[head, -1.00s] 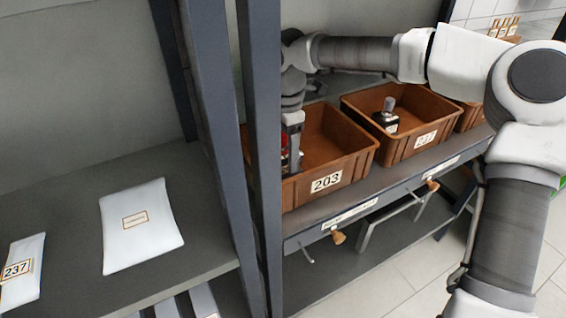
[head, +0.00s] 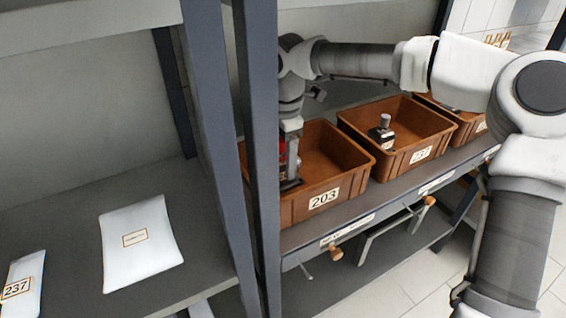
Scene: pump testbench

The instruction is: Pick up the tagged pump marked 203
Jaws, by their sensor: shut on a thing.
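My gripper (head: 291,143) reaches down into the brown bin marked 203 (head: 348,185), at its left end. It is shut on the pump (head: 284,160), a small dark body with some red, in that bin. The post in front and the gripper hide much of the pump, and its tag cannot be read. I cannot tell whether the pump touches the bin floor. The rest of the bin looks empty.
A second brown bin (head: 428,146) to the right holds a dark pump with a grey top (head: 384,128). Another bin stands farther right. A dark shelf post (head: 262,150) stands close left of my gripper. White packets (head: 140,243) lie on the left shelf.

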